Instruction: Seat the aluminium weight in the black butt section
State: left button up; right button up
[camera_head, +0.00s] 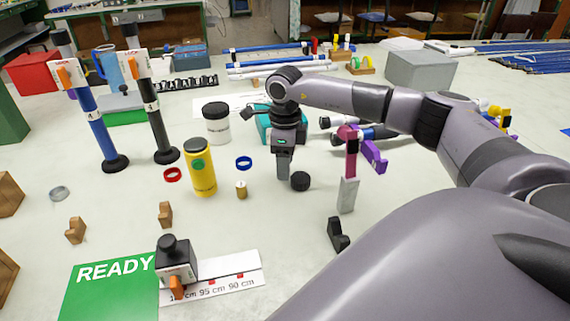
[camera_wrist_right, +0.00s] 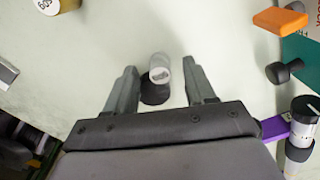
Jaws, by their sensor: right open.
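The black butt section (camera_head: 157,127) stands upright in a round black base at the left of the head view, with a white and orange holder near its top. The aluminium weight (camera_wrist_right: 160,67) is a small silver cylinder between my right gripper's fingertips in the wrist view. My right gripper (camera_head: 283,176) is open, pointing down, with a finger on each side of the weight and gaps visible; its fingers also show in the wrist view (camera_wrist_right: 159,72). In the head view the gripper hides the weight. My left gripper is not in view.
A black disc-like piece (camera_head: 300,181) lies beside the gripper. A blue section (camera_head: 92,122) stands left of the black one. A green READY mat (camera_head: 105,295) lies in front.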

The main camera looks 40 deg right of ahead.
grip_shut()
jog(key=shift+r, duration=0.15)
notch_tip(320, 180, up, 20)
jog(key=p, duration=0.1)
dwell(0.4)
